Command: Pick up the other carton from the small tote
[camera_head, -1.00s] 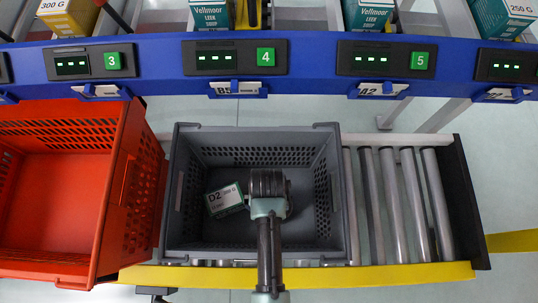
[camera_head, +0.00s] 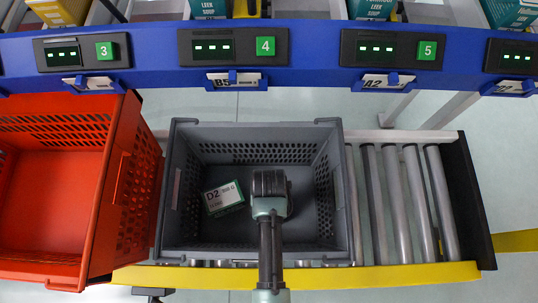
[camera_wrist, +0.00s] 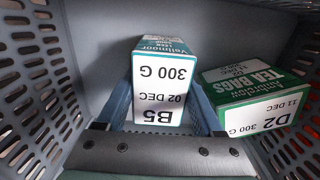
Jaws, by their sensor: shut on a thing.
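The small grey tote (camera_head: 186,240) stands on the roller conveyor. My gripper (camera_head: 270,190) is down inside it, right of its middle. In the wrist view my gripper (camera_wrist: 164,95) has its two blue-grey fingers on either side of a white and teal carton marked B5 (camera_wrist: 166,72), shut on it. That carton is hidden under my gripper in the head view. A green and white carton marked D2 (camera_head: 224,198) lies in the tote left of my gripper. It also shows at the right in the wrist view (camera_wrist: 255,98), apart from the fingers.
A larger orange tote (camera_head: 100,200) stands close on the left and looks empty. Bare rollers (camera_head: 400,200) lie to the right. A blue shelf rail (camera_head: 300,45) with numbered displays and stocked cartons behind it runs along the far side.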

